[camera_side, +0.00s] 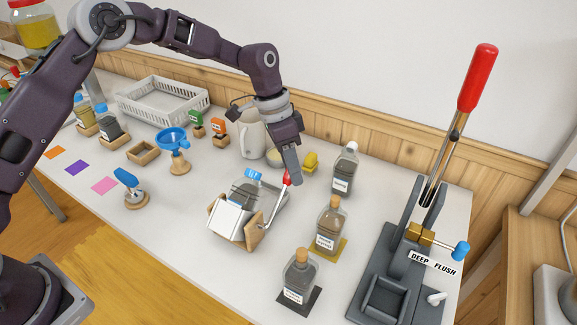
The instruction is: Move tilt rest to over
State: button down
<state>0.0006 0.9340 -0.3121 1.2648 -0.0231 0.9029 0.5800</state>
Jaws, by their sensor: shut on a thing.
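The tilt rest (254,236) stands mid-table, a wooden cradle with a pale metal plate on its front. A clear jar with a blue cap (253,174) lies tilted in it. A thin metal lever with a red handle (286,179) rises from the rest's right side. My gripper (289,178) reaches down from above and is shut on the red handle. The fingertips partly cover the handle, and the jar's lower part is hidden by the plate.
Corked bottles (329,225) (297,279) stand right and front of the rest on coloured mats. A grey press labelled "DEEP FLUSH" (435,263) with a tall red lever is at the right. A white pitcher (251,136) stands behind.

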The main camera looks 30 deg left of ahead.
jog(key=shift+w+a+f, duration=0.1)
jog(key=shift+w+f, duration=0.5)
jog(key=shift+f, duration=0.65)
jog(key=shift+w+a+f, duration=0.15)
jog(key=shift+w+f, duration=0.45)
jog(key=shift+f, duration=0.6)
jog(key=shift+w+a+f, duration=0.1)
jog(key=shift+w+f, duration=0.5)
jog(key=shift+f, duration=0.65)
jog(key=shift+s+f, duration=0.1)
jog(key=shift+f, duration=0.65)
jog(key=c, duration=1.2)
grip_release()
